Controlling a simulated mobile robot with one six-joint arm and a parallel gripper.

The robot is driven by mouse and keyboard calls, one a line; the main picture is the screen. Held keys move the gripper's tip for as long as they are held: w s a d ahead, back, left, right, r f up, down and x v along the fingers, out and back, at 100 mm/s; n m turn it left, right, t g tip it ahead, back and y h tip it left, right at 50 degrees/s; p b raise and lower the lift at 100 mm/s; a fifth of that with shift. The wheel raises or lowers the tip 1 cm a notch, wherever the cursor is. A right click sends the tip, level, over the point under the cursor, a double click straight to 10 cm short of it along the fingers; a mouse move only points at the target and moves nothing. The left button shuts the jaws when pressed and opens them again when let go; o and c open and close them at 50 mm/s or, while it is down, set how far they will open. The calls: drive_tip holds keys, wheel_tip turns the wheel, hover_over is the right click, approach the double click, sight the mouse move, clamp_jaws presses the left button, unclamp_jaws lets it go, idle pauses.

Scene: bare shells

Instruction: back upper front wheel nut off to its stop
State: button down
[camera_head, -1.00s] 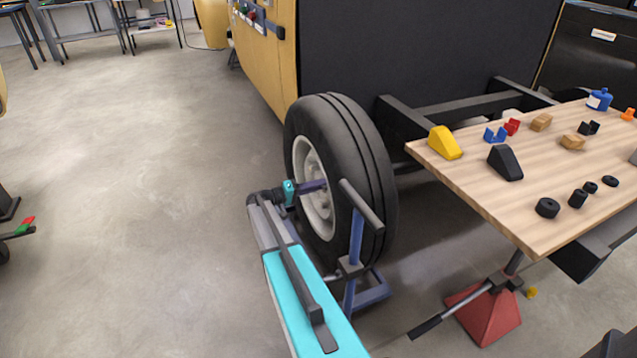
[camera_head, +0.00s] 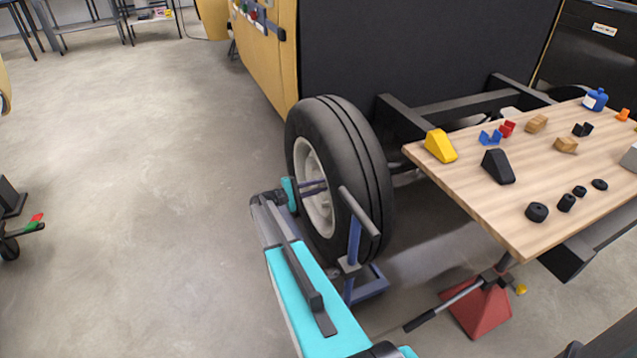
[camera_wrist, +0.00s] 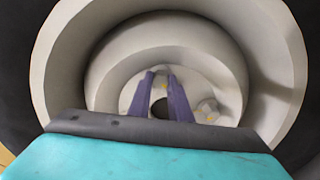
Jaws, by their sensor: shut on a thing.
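The front wheel has a black tyre (camera_head: 352,150) and a pale rim (camera_head: 302,160), and stands upright beside the vehicle. My gripper (camera_head: 323,187) reaches into the rim from the left. In the wrist view its two purple fingers (camera_wrist: 160,76) run into the deep wheel dish and close on the upper wheel nut (camera_wrist: 160,80), a small pale piece with a yellow mark, mostly hidden between the tips. Another pale nut (camera_wrist: 207,106) with a yellow mark sits lower right on the hub face. A dark round centre hole (camera_wrist: 160,108) shows between the fingers.
A blue stand (camera_head: 353,245) with a dark bar is close in front of the tyre. A wooden table (camera_head: 460,190) with blocks and black round parts is at right, a red jack stand (camera_head: 480,308) below it.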

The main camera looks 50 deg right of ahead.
drive_tip(key=shift+w+d+r+n+p, duration=0.1)
drive_tip(key=shift+n+p, duration=0.1)
drive_tip(key=shift+n, duration=0.15)
drive_tip(key=shift+w+r+n+p, duration=0.1)
drive_tip(key=shift+n+p, duration=0.05)
drive_tip(key=shift+n, duration=0.2)
drive_tip(key=shift+f, duration=0.1)
drive_tip(key=c, duration=1.7)
unclamp_jaws()
drive_tip(key=shift+c, duration=0.2)
drive_tip(key=shift+o, duration=0.6)
drive_tip(key=shift+s+f, duration=0.1)
drive_tip(key=shift+s, duration=0.05)
drive_tip(key=v, duration=1.4)
